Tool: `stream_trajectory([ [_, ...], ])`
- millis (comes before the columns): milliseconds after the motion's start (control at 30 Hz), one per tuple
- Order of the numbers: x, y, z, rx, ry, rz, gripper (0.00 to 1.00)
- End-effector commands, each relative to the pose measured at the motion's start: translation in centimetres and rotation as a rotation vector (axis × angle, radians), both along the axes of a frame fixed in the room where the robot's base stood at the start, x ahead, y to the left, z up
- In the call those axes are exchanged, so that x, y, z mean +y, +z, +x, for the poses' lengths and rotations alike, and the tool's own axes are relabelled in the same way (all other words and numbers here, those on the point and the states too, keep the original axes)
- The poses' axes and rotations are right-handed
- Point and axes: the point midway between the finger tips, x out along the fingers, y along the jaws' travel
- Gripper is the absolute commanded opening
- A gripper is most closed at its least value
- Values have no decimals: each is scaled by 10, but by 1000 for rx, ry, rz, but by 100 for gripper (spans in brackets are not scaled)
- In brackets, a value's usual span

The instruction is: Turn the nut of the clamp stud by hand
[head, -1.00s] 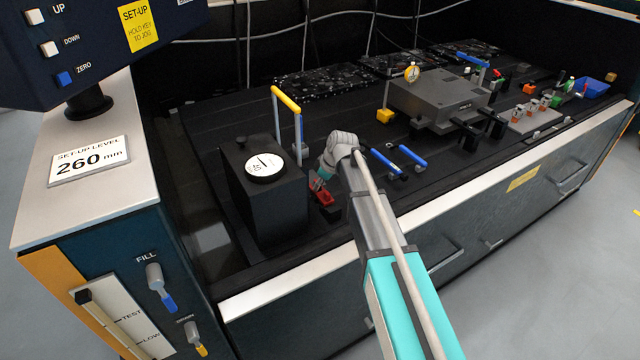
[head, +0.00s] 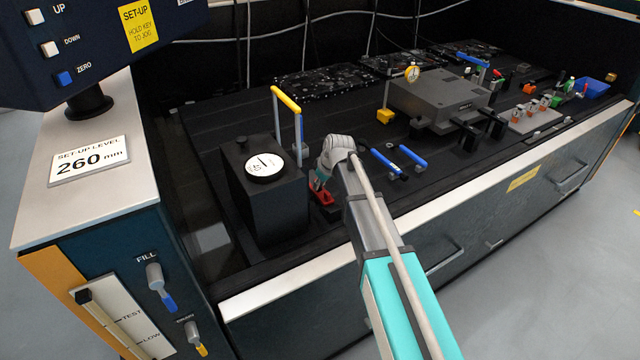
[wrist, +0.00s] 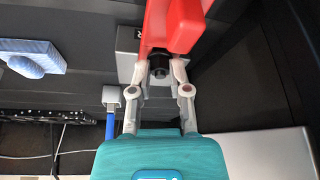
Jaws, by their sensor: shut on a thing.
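My gripper (head: 318,184) is low over the bed beside the black block with the dial, at a small red clamp piece (head: 324,198). In the wrist view, my gripper (wrist: 160,72) has its two pale fingers closed on a dark round nut (wrist: 160,64) between the fingertips. The red clamp piece (wrist: 183,25) fills the top middle of that view, right beside the nut, with a grey block (wrist: 127,50) behind it. The stud itself is mostly hidden by the red piece and the fingers.
The black block with a white dial (head: 265,167) stands close left of my gripper. A yellow-topped handle (head: 286,99) rises behind. Blue-handled clamps (head: 385,161) lie to the right, and a large grey block (head: 440,105) stands farther right. Dark bed between them is open.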

Motion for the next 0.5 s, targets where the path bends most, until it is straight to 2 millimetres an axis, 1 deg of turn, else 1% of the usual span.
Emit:
stream_trajectory([
  [300, 2, 0, -3, 1, -208, 0, 0],
  [500, 2, 0, -2, 2, -287, -1, 0],
])
